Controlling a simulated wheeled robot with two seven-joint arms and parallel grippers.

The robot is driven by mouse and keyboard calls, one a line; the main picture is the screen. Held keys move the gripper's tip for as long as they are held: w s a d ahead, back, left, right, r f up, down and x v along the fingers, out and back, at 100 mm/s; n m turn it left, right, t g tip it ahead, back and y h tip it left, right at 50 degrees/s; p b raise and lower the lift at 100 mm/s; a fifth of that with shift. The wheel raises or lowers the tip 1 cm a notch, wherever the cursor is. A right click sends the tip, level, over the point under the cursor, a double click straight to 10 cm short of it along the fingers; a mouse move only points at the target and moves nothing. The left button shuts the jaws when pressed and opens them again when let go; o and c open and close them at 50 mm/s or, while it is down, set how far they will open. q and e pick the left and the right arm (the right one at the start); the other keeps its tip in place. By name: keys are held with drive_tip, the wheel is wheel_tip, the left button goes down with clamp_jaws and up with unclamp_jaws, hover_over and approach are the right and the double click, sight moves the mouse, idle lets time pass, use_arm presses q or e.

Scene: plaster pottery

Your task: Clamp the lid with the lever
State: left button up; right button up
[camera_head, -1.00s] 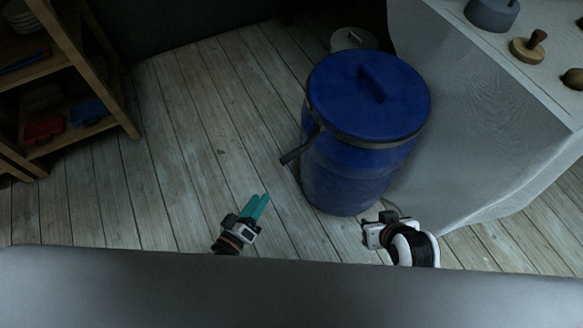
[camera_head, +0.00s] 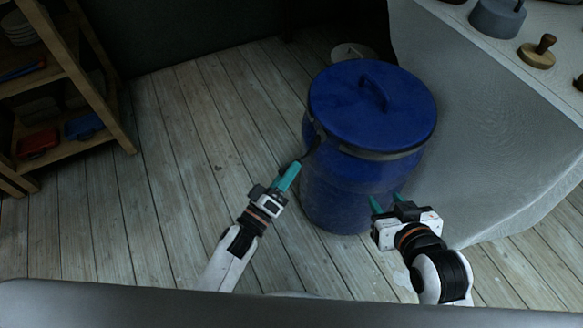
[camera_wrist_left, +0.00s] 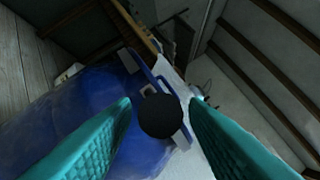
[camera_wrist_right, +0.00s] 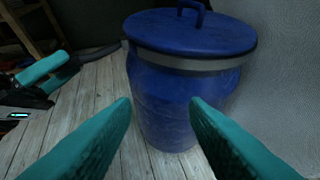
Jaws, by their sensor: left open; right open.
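The blue barrel (camera_head: 335,195) stands on the floor with its blue lid (camera_head: 370,105) on top. The lid also shows in the right wrist view (camera_wrist_right: 185,33). A grey clamp band (camera_head: 375,154) runs around the rim below the lid. The dark lever (camera_head: 311,147) sticks out from the band at the barrel's left side, partly hidden by the left fingers. In the left wrist view the lever's round black end (camera_wrist_left: 160,115) appears between the open teal fingers. My left gripper (camera_head: 290,174) is open at the lever. My right gripper (camera_head: 386,202) is open and empty before the barrel's front right.
A cloth-covered table (camera_head: 480,130) with pottery tools stands close on the barrel's right. A pale round container (camera_head: 352,51) is behind the barrel. A wooden shelf (camera_head: 100,80) stands at the left. The plank floor between shelf and barrel is clear.

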use_arm(q)
drive_tip(key=shift+x, duration=0.9)
drive_tip(key=shift+c, duration=0.4)
clamp_jaws()
